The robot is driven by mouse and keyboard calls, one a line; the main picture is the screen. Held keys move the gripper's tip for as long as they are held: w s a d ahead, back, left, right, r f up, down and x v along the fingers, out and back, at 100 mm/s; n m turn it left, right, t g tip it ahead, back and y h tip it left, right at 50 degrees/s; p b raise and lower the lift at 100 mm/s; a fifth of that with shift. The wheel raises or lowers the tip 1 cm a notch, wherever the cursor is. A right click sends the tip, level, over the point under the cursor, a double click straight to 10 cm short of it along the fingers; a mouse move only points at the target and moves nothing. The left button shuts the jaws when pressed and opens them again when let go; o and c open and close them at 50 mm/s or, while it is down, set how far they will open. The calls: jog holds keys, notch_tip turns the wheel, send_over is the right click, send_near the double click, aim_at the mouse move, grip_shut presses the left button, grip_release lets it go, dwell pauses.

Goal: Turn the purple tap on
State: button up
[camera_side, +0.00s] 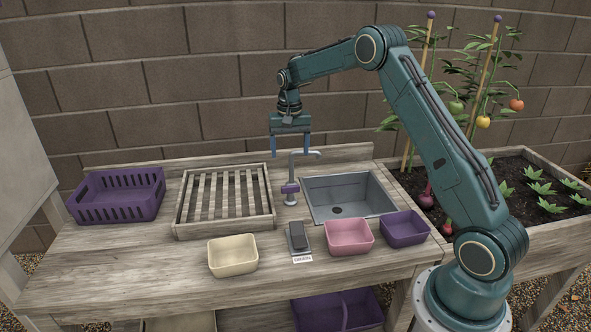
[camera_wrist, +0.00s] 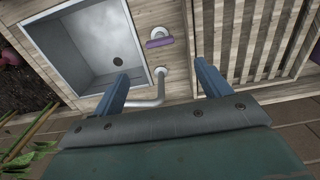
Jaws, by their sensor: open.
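The sink (camera_side: 311,198) is a grey basin with a dark drain and no visible water. In the wrist view the purple handle (camera_wrist: 159,43) lies beyond the fingertips, and the grey spout (camera_wrist: 150,103) runs between the fingers. My gripper (camera_side: 290,153) points down above and behind the tap, open and empty. Its two blue fingers also show in the wrist view (camera_wrist: 165,76), apart from the handle.
A slatted wooden rack (camera_side: 181,212) stands left of the tap, with a purple basket (camera_side: 116,208) farther left. Cream (camera_side: 233,262), pink (camera_side: 348,246) and purple (camera_side: 405,237) tubs and a dark device (camera_side: 297,236) line the front. A brick wall (camera_side: 230,70) stands behind.

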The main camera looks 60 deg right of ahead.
aim_at(290, 191)
notch_tip(290, 191, down, 13)
jog(key=shift+r, duration=0.1)
dwell(0.5)
jog(key=c, duration=1)
